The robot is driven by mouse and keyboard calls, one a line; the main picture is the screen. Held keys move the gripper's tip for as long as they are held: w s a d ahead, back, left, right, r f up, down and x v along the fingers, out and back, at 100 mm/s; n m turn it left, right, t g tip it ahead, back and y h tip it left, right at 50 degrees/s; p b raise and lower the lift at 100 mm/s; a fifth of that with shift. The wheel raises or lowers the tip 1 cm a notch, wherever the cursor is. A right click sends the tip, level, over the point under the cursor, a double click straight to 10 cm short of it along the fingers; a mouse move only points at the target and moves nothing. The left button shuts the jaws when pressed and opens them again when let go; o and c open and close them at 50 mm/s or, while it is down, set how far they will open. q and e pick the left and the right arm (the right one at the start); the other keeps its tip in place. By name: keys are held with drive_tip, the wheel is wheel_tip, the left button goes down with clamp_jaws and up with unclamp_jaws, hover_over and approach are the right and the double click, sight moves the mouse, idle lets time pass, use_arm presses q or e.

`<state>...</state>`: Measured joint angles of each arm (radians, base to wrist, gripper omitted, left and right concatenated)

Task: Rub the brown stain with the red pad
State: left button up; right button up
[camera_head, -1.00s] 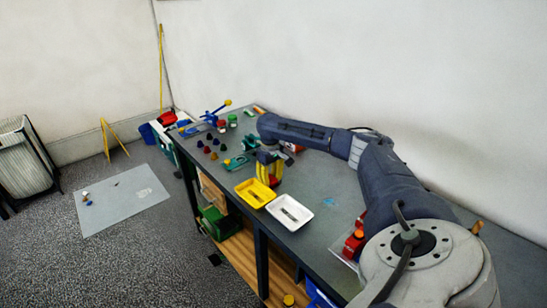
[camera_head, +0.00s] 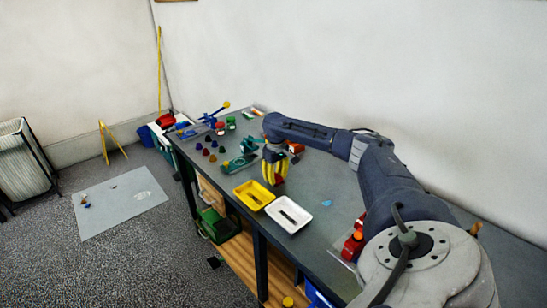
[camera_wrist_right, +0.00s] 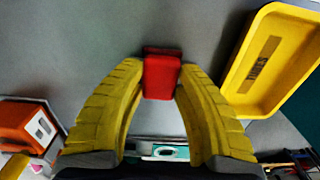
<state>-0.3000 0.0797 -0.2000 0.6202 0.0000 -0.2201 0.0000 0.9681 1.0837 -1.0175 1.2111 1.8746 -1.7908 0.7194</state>
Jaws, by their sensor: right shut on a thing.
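My right gripper (camera_head: 275,180) is over the table, just behind the yellow tray. Its yellow fingers are shut on the red pad (camera_wrist_right: 161,75), which sits between the fingertips in the right wrist view. The pad also shows as a small red patch (camera_head: 279,180) below the fingers in the head view. I cannot tell whether the pad touches the table. I cannot make out the brown stain in either view. My left gripper is not in view.
A yellow tray (camera_head: 242,198) and a white tray (camera_head: 276,226) stand at the table's front edge. An orange-red box (camera_wrist_right: 27,126) and a teal object (camera_head: 238,163) are near the gripper. Several small coloured pieces stand farther left. The grey table (camera_head: 325,180) right of the gripper is mostly clear.

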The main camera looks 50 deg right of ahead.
drive_tip(key=shift+s+d, duration=0.2)
drive_tip(key=shift+d, duration=1.65)
drive_tip(key=shift+r, duration=0.15)
drive_tip(key=shift+r, duration=2.9)
drive_tip(key=shift+r, duration=0.15)
drive_tip(key=shift+r, duration=1.35)
drive_tip(key=shift+a, duration=0.1)
